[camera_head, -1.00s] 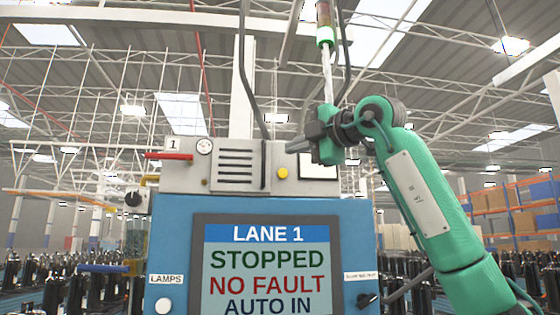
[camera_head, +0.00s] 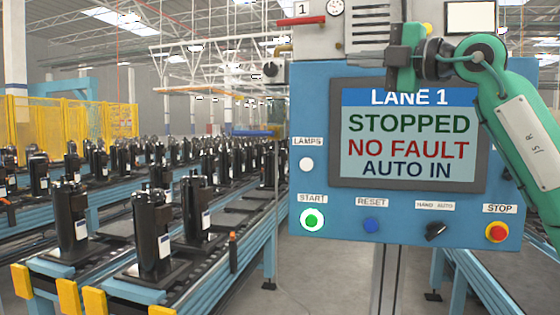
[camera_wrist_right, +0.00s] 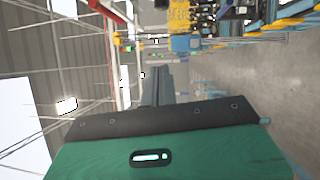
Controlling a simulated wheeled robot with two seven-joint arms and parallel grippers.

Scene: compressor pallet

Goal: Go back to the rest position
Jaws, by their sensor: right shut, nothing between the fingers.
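My right gripper (camera_head: 402,72) is in front of the upper part of the blue control panel (camera_head: 318,110), over the top edge of its screen (camera_head: 410,140). Its green and dark body hides a bit of the panel there. It is shut and empty. In the right wrist view the green gripper body (camera_wrist_right: 190,155) fills the bottom, with dark fingers (camera_wrist_right: 165,85) beyond it and nothing held. The screen reads LANE 1, STOPPED, NO FAULT, AUTO IN. My left gripper is not in view.
Below the screen are a lit green START button (camera_head: 312,219), a blue RESET button (camera_head: 371,225), a black selector (camera_head: 436,231) and a red STOP button (camera_head: 497,232). At left, conveyors carry several black compressors (camera_head: 152,235). A yellow fence (camera_head: 85,118) stands behind.

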